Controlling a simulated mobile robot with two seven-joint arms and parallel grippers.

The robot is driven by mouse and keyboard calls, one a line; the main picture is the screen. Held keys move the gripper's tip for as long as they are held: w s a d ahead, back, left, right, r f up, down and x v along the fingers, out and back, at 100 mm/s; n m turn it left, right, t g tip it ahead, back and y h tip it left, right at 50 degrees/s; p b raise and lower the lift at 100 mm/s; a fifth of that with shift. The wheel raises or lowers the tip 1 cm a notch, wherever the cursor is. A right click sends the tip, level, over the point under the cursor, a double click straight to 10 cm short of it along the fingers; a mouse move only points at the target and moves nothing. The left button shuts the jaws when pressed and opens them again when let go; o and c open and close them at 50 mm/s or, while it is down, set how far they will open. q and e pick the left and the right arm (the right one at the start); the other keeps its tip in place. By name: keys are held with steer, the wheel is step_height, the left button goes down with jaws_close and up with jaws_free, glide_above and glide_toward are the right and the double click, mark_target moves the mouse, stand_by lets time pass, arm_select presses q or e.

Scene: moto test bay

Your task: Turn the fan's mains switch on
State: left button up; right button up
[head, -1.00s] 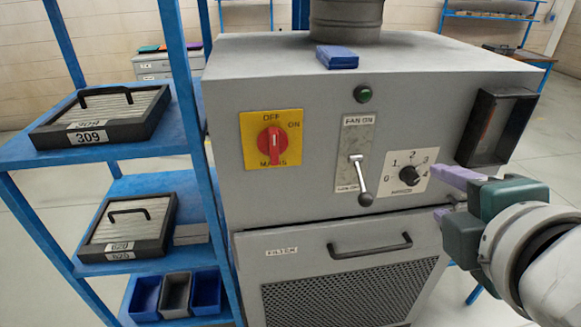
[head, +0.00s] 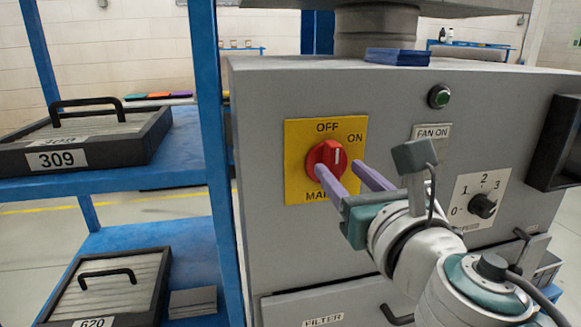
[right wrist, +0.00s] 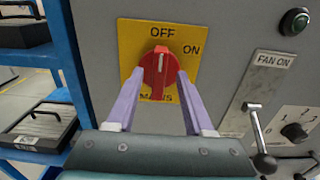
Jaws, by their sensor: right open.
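The red mains switch knob (head: 326,158) sits on a yellow plate (head: 298,188) marked OFF at the top and ON at the upper right, on the grey fan cabinet (head: 262,235). Its grip stands about upright and its white mark points up towards OFF, also in the right wrist view (right wrist: 158,66). My right gripper (head: 341,168) is open in front of the plate. Its two purple fingers (right wrist: 160,76) lie to the left and right of the knob's lower part; I cannot tell whether they touch it. My left gripper is not in view.
A lever (right wrist: 256,130) hangs below the FAN ON label, right of my gripper. A dark dial (head: 483,205) and a green button (head: 439,96) are farther right. A blue rack (head: 215,120) with filter 309 (head: 95,140) stands close on the left.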

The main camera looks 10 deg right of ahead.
mark_target(331, 166)
steer(key=shift+w, duration=1.25)
jaws_close()
